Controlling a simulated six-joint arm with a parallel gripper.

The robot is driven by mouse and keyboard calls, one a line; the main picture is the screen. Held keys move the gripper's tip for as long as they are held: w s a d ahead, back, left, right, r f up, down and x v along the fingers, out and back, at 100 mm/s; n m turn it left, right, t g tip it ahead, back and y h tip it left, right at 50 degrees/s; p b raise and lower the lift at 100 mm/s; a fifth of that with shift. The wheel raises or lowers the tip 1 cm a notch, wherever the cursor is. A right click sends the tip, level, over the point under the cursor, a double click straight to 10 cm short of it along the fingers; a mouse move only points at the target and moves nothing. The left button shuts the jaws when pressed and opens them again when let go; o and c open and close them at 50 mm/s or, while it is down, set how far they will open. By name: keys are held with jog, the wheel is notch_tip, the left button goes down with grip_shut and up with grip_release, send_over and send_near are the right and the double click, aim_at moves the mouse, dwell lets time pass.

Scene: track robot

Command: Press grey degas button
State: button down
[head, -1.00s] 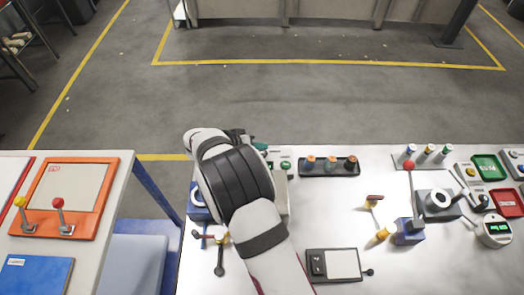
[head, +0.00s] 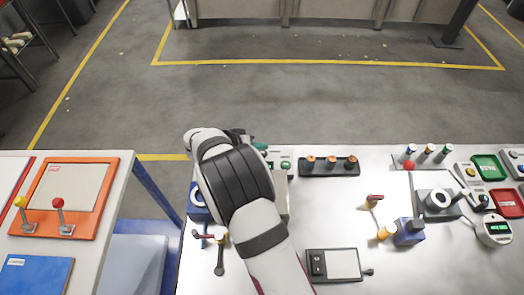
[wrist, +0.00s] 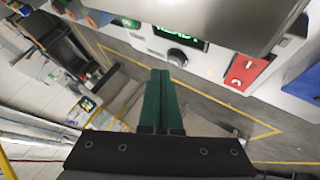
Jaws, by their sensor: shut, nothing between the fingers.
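My gripper shows in the wrist view (wrist: 160,72) with its two green fingers pressed together and nothing between them. In the head view only a bit of its green tip shows past my arm, at the back left of the bench. In the wrist view the fingertips appear just below a round dark button with a grey rim (wrist: 177,57) on a white panel. I cannot tell whether they touch it, nor read a degas label. A lit green display (wrist: 180,36) sits above the button. In the head view my arm hides most of this device.
A black rack of orange-capped vials (head: 331,163) stands right of my arm. A red-knobbed lever (head: 409,166) and a blue block (head: 409,233) are farther right. A red panel (wrist: 245,70) lies right of the button in the wrist view.

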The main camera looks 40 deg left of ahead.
jog(key=shift+f, duration=0.1)
jog(key=shift+f, duration=0.3)
jog(key=shift+f, duration=0.4)
dwell(0.9)
jog(key=shift+r, duration=0.8)
jog(key=shift+r, duration=0.1)
jog(key=shift+r, duration=2.45)
